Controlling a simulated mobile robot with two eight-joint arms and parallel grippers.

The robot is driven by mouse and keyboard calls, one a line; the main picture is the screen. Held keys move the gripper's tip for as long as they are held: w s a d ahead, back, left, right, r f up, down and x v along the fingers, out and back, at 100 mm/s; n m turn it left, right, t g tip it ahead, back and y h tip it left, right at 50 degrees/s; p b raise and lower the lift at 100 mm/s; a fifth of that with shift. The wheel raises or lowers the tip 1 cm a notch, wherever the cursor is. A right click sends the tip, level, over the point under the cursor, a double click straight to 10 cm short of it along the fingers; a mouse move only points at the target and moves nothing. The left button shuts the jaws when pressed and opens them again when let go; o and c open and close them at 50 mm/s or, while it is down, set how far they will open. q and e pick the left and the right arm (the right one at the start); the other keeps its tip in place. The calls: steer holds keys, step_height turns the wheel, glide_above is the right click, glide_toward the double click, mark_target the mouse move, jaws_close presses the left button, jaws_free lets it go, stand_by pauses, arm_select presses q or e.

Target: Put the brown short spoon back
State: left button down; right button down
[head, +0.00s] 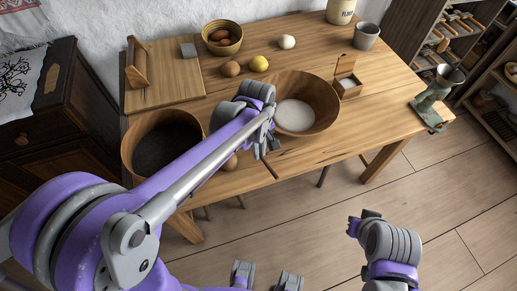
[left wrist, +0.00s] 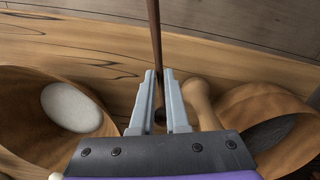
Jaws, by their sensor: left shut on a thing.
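The brown short spoon shows as a thin dark brown handle (left wrist: 155,35) between the fingers of my left gripper (left wrist: 159,75). In the head view its handle (head: 270,169) slants down by the table's front edge. My left gripper (head: 266,146) is shut on it, over the front of the table between two wooden bowls. The spoon's other end is mostly hidden by the gripper.
The left bowl (head: 128,150) holds dark contents, the right bowl (head: 326,103) white. A pale wooden knobbed thing (left wrist: 200,103) lies close beside my left gripper. Eggs, a lemon (head: 259,64) and a cup (head: 366,36) stand behind. A grinder (head: 436,98) is at right.

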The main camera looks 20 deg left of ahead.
mark_target(259, 172)
arm_select(q)
step_height(259, 172, down, 3)
steer(key=shift+s+f+b, duration=0.1)
steer(key=shift+f+b, duration=0.1)
steer(key=shift+b, duration=0.85)
steer(key=shift+f+b, duration=1)
steer(key=shift+f, duration=0.6)
steer(key=shift+f+b, duration=1.35)
steer(key=shift+f, duration=0.45)
steer(key=c, duration=1.4)
jaws_free()
steer(key=o, duration=0.6)
steer(key=shift+c, duration=0.2)
steer(key=shift+r, duration=0.1)
steer(key=r, duration=0.3)
steer(key=r+p, duration=0.1)
steer(key=r, duration=0.6)
steer(key=shift+w+a+r, duration=0.2)
steer(key=shift+a+r, duration=0.05)
steer(key=shift+r, duration=0.05)
